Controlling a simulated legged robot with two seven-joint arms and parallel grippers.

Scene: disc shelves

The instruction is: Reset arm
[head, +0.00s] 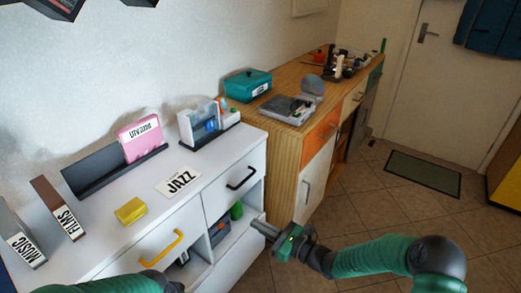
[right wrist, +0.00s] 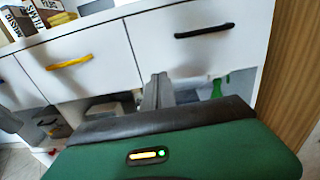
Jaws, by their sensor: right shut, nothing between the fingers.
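My right arm, with a green sleeve, comes in from the lower right of the head view. Its gripper (head: 262,228) is shut and empty, in front of the open lower shelf at the right end of the white cabinet (head: 232,262). In the right wrist view the shut fingers (right wrist: 158,90) point at the cabinet front, below the drawers. My left arm shows only as a green strip along the bottom left of the head view. Its dark end (head: 165,281) is mostly cut off, so its jaws cannot be made out.
The yellow-handled drawer (head: 162,247) and black-handled drawer (head: 240,178) look shut. A green bottle (head: 237,211) stands on the open shelf. A JAZZ sign (head: 180,181), yellow box (head: 130,211) and disc racks sit on top. A wooden cabinet (head: 285,165) stands beyond.

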